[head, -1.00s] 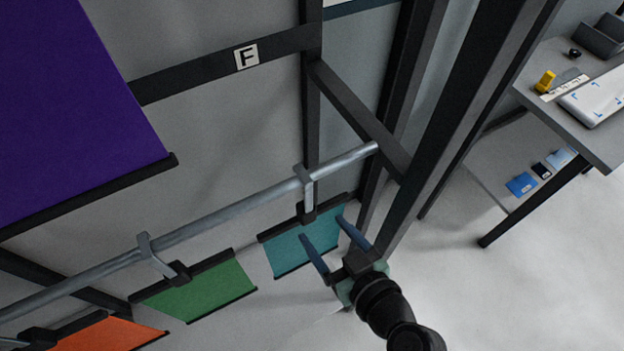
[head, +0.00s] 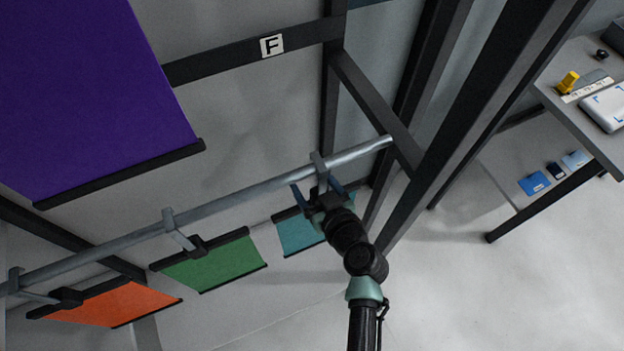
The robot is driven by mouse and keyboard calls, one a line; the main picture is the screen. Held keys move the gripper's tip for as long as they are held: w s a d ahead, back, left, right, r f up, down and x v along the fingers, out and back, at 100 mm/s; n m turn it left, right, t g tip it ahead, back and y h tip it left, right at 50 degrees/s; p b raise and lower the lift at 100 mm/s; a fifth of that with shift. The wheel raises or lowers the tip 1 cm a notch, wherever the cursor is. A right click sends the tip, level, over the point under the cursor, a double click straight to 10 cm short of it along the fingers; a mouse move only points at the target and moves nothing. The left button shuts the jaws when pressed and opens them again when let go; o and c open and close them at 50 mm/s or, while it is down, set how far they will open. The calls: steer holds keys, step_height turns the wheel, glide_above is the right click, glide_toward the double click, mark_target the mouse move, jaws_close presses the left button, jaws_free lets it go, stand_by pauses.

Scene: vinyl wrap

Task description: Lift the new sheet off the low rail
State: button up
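Three small sheets hang by grey hooks with dark clips from the low rail (head: 235,199): an orange sheet (head: 110,303), a green sheet (head: 218,264) and a teal sheet (head: 298,236). Nothing visible marks one as new. My gripper (head: 318,188) is at the hook (head: 320,169) of the teal sheet. Its two fingers are apart, one on each side of the hook's lower part. I cannot tell whether they touch it. My gripper and wrist hide the teal sheet's clip and part of its right side.
A large purple sheet (head: 85,100) hangs at upper left. A table (head: 567,105) at right holds a yellow object (head: 568,82). The floor at lower right is clear.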

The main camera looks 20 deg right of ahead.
jaws_close()
stand_by(0.4)
steer(key=shift+r+p, duration=0.75)
steer(key=shift+r, duration=0.4)
steer(key=s+b, duration=0.4)
steer(key=s, duration=0.9)
steer(key=shift+d, duration=0.25)
stand_by(0.5)
